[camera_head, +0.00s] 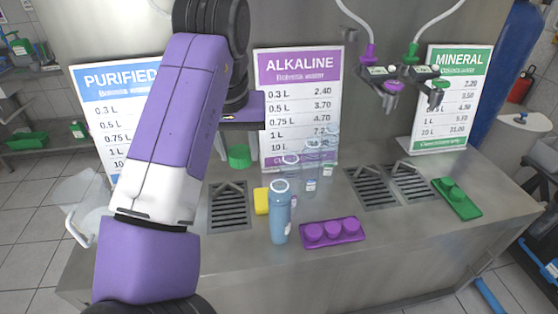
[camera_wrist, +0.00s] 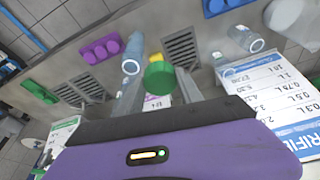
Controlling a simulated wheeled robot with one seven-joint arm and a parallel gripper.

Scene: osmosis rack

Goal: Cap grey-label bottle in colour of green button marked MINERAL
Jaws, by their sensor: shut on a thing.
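My gripper (camera_wrist: 158,82) is shut on a green cap (camera_wrist: 159,75), held between its two fingers. In the head view the cap (camera_head: 238,156) hangs above the counter in front of the ALKALINE sign, left of the bottles. A blue open-topped bottle (camera_head: 280,215) stands upright at the front. Several clear bottles (camera_head: 312,170) stand behind it, with small labels (camera_head: 310,186). I cannot tell which label is grey. The green MINERAL sign (camera_head: 459,75) stands at the back right.
A purple tray (camera_head: 349,243) with purple caps lies right of the blue bottle. A green tray (camera_head: 471,212) with green caps lies at the right. A yellow sponge (camera_head: 261,201) lies by the left drain grate (camera_head: 228,212). Taps overhang the right grates (camera_head: 371,190).

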